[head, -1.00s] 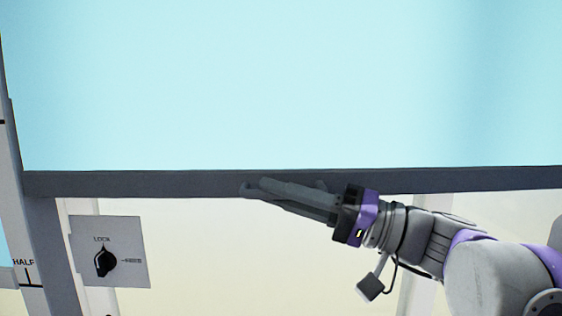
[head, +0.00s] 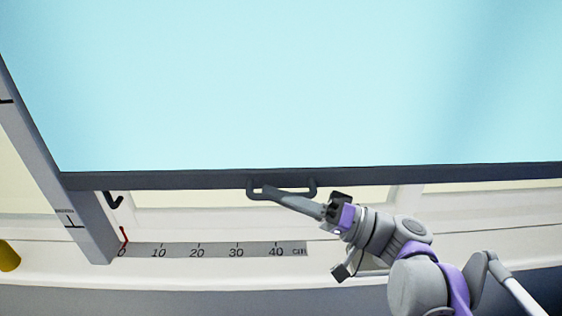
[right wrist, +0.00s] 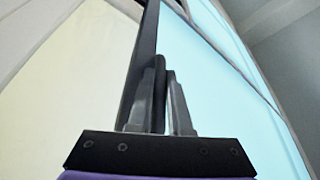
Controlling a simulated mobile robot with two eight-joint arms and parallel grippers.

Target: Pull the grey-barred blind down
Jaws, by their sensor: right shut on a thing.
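The blind (head: 280,85) is a large light-blue sheet that fills most of the head view. Its dark grey bottom bar (head: 400,178) runs across the view, with a dark looped handle (head: 313,188) under its middle. My right gripper (head: 268,193) reaches up from the lower right and is shut on the handle. In the right wrist view the two fingers (right wrist: 161,105) close around the handle, with the bar (right wrist: 146,45) and the blue blind (right wrist: 195,70) beyond. My left gripper is not in view.
A grey side rail (head: 60,180) with black marks stands at the left. A scale (head: 210,250) marked 0 to 40 cm lies along the sill below the bar. A small dark hook (head: 113,202) and a yellow object (head: 8,256) are at the left.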

